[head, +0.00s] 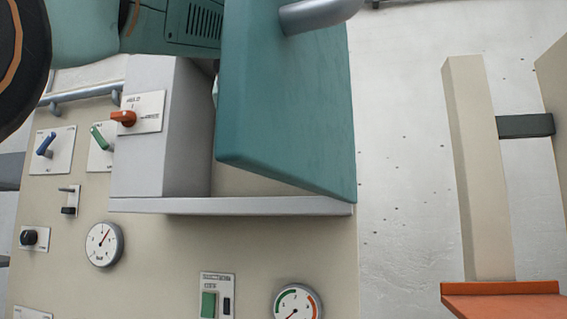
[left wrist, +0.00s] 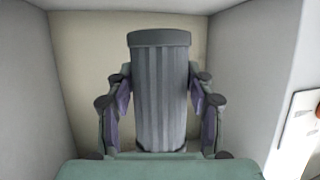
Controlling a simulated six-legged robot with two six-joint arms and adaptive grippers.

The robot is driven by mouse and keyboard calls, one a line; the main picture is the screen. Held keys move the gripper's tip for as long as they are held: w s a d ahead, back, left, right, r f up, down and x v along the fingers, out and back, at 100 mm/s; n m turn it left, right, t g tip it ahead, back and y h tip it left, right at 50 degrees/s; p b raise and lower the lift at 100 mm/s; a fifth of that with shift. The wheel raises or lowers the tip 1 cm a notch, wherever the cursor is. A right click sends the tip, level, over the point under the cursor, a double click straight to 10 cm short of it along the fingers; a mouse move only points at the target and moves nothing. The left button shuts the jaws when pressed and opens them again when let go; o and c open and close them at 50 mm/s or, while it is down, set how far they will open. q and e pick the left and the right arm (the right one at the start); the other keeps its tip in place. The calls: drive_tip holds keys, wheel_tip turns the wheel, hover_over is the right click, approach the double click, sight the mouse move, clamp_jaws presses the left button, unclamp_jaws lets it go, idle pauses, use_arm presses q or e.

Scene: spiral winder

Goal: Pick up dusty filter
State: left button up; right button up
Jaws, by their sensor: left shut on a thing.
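The filter (left wrist: 161,95) is a grey ribbed cylinder with a darker rim at its top. It stands upright in the middle of the left wrist view. My left gripper (left wrist: 161,100) is shut on it, with green fingers and purple pads at its left and right sides. The filter is inside a pale-walled compartment (left wrist: 86,50). In the head view my left arm comes in at the top left, and its fingers and the filter are hidden behind the cabinet parts. My right gripper is in neither view.
A teal door (head: 290,110) with a grey handle (head: 318,14) stands open beside the compartment. A grey ledge (head: 230,206) runs below. The beige panel has switches and gauges (head: 104,244). A beige post (head: 480,170) on an orange base (head: 503,300) stands at right.

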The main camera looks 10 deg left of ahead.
use_arm(q)
drive_tip(key=s+b, duration=1)
drive_tip(key=s, duration=0.3)
drive_tip(key=shift+s+a, duration=0.2)
drive_tip(key=shift+s, duration=0.15)
